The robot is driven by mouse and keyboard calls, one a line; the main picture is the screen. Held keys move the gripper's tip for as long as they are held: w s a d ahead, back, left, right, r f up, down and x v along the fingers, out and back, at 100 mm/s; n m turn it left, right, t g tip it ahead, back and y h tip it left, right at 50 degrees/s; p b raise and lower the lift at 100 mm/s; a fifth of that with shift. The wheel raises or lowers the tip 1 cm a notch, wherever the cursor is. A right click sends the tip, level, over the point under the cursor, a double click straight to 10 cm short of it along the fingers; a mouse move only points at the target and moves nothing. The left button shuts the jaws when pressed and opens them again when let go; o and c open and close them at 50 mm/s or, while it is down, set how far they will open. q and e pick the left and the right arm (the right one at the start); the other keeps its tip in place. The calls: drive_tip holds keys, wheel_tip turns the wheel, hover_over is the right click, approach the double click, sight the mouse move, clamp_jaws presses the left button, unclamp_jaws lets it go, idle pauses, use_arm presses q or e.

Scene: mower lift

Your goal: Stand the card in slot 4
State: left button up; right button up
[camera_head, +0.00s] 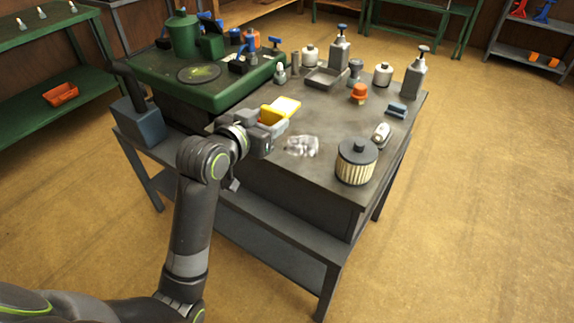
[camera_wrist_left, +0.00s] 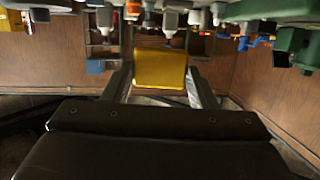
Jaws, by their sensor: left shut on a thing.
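A yellow card (camera_head: 285,105) is held by my left gripper (camera_head: 270,120) above the left front part of the grey workbench (camera_head: 318,175). The jaws are shut on the card. In the left wrist view the card (camera_wrist_left: 160,69) is flat and amber between the two fingers of the gripper (camera_wrist_left: 160,85). No numbered slot can be made out in either view, so I cannot tell where slot 4 is. My right gripper is in neither view.
A green mower deck (camera_head: 215,88) sits at the bench's left. A ribbed filter (camera_head: 356,162) stands at the front right, with a crumpled clear-looking object (camera_head: 301,146) left of it. A grey tray (camera_head: 325,77), an orange part (camera_head: 359,93) and several bottles stand behind.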

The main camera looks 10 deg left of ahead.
use_arm(q)
drive_tip(key=w+f+b, duration=0.1)
drive_tip(key=w+f+h+b, duration=0.1)
drive_tip(key=f, duration=0.1)
drive_tip(key=shift+w+a+m, duration=0.15)
drive_tip(key=shift+w+m, duration=0.05)
drive_tip(key=shift+m, duration=0.1)
wheel_tip(320, 180, down, 10)
drive_tip(key=b, duration=0.1)
drive_tip(key=shift+r+b, duration=0.25)
drive_tip(key=shift+b, duration=0.1)
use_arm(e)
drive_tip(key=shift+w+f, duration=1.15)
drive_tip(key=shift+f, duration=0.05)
use_arm(q)
drive_tip(key=shift+f, duration=0.15)
drive_tip(key=o, duration=0.5)
drive_tip(key=shift+f, duration=0.1)
drive_tip(key=o, duration=0.5)
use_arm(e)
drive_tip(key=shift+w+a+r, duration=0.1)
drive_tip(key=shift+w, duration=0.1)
